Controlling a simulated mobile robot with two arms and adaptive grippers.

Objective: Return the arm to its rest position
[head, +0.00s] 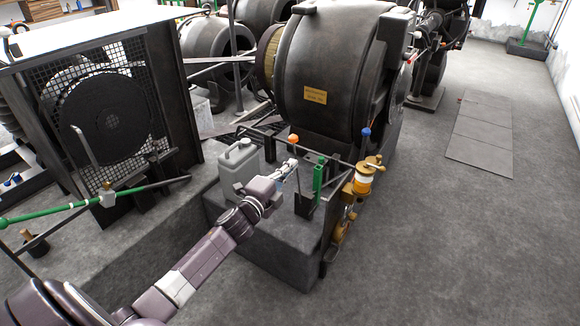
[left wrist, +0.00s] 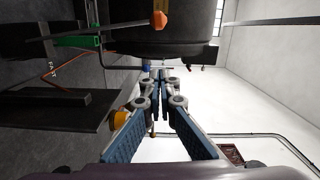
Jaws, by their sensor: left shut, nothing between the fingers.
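My left arm reaches in from the lower left of the head view. Its gripper (head: 286,170) is over the dark concrete block (head: 270,235) in front of the large dynamo (head: 330,65). In the left wrist view the two fingers (left wrist: 159,85) come together at their tips, with nothing between them. A grey canister (head: 238,165) stands on the block just left of the gripper. An orange knob (head: 293,139) is just beyond the fingers and also shows in the left wrist view (left wrist: 159,20). My right gripper is in neither view.
A green lever (head: 318,178) and a brass oiler with amber glass (head: 364,180) stand right of the gripper. A mesh-fronted cabinet (head: 130,110) and a green-handled bar (head: 50,213) are at left.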

